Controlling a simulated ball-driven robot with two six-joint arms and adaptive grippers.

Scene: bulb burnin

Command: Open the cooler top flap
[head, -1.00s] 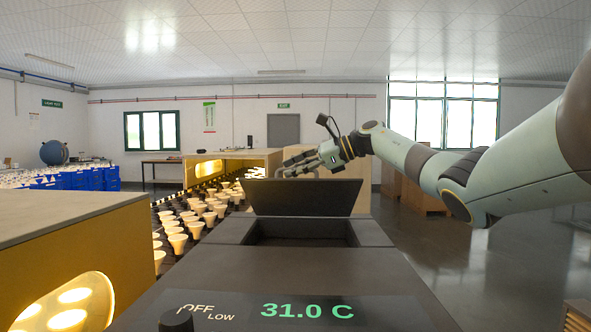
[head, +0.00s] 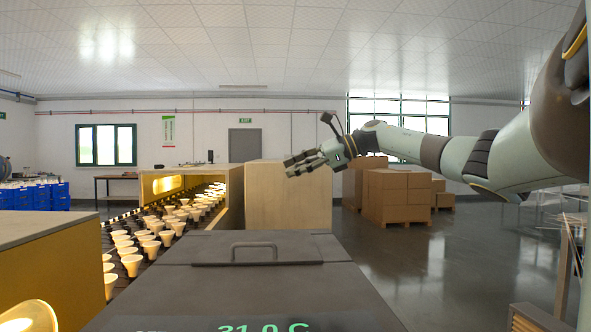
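The cooler (head: 150,290) is a dark grey box at the bottom centre of the head view. Its top flap (head: 215,256) lies flat and closed over the opening, with a raised grey bar handle (head: 254,245) standing on it. My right gripper (head: 295,164) reaches in from the right, above the flap and apart from the handle. Its fingers point left with a gap between them, and nothing is held. My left gripper is not in view.
Rows of pale cone-shaped bulbs (head: 150,243) stand on the line to the left, between a near yellow box (head: 55,265) and a far lit tunnel (head: 192,184). Cardboard boxes (head: 396,193) stand behind right.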

